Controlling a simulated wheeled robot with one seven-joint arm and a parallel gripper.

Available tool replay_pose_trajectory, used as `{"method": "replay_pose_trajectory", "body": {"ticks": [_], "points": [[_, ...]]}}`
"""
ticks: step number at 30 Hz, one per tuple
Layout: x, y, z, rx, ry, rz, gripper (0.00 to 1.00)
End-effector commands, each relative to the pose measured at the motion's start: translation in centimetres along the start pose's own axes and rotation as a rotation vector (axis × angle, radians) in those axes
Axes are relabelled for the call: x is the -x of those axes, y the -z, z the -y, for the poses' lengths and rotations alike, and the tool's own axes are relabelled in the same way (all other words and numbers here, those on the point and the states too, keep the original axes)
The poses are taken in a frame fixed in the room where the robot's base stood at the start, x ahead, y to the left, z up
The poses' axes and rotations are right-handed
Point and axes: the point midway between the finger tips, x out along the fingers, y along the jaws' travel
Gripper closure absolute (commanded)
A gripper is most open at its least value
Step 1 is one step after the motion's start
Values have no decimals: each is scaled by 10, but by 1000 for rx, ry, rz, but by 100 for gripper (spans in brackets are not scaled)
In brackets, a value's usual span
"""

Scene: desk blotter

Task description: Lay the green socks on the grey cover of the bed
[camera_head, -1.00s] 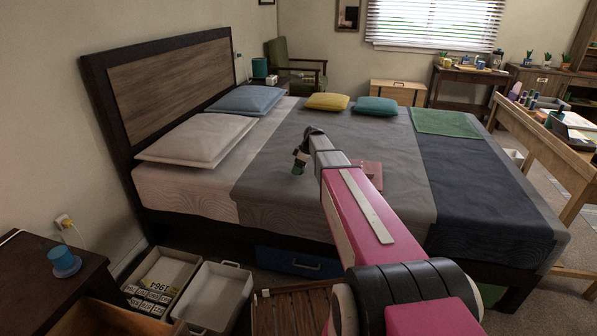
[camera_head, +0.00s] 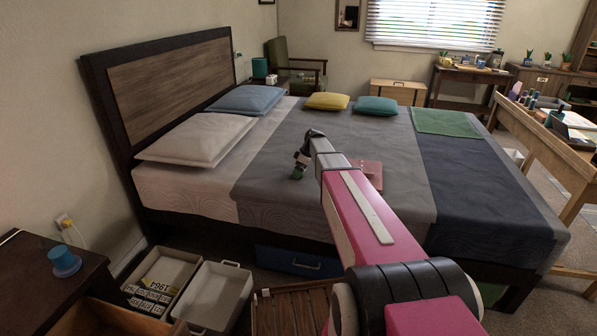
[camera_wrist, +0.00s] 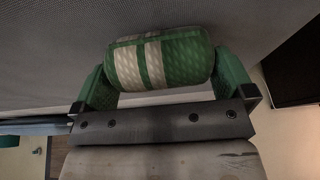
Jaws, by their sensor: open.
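The green socks (camera_wrist: 182,62) are a rolled bundle with pale cream stripes, seen close in the wrist view. They lie between the two green fingers of my gripper (camera_wrist: 165,78), which is open. Whether a finger still touches them is hard to tell. The grey cover (camera_wrist: 50,55) fills the background just behind the socks. In the head view my gripper (camera_head: 299,167) is low over the grey cover (camera_head: 275,190), near the middle of the bed. The socks are too small and dark there to show clearly whether they rest on the cover.
A pinkish flat item (camera_head: 371,169) lies on the cover beside my arm. A white pillow (camera_head: 197,138), a blue pillow (camera_head: 246,99), a yellow cushion (camera_head: 327,101) and a teal cushion (camera_head: 376,105) lie around the bed. A green cloth (camera_head: 445,122) lies at the right. The near grey cover is clear.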

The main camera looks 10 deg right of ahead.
Motion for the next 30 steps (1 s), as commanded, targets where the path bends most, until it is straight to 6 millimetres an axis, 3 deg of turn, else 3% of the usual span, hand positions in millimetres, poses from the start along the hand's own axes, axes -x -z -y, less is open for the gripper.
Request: {"method": "replay_pose_trajectory", "body": {"ticks": [13,22,26,30], "points": [[86,0,1,0,-2,0,0],[108,-2,6,-12,1,5,0],[95,-14,36,-105,4,35,0],[71,-38,99,-313,-6,104,0]]}}
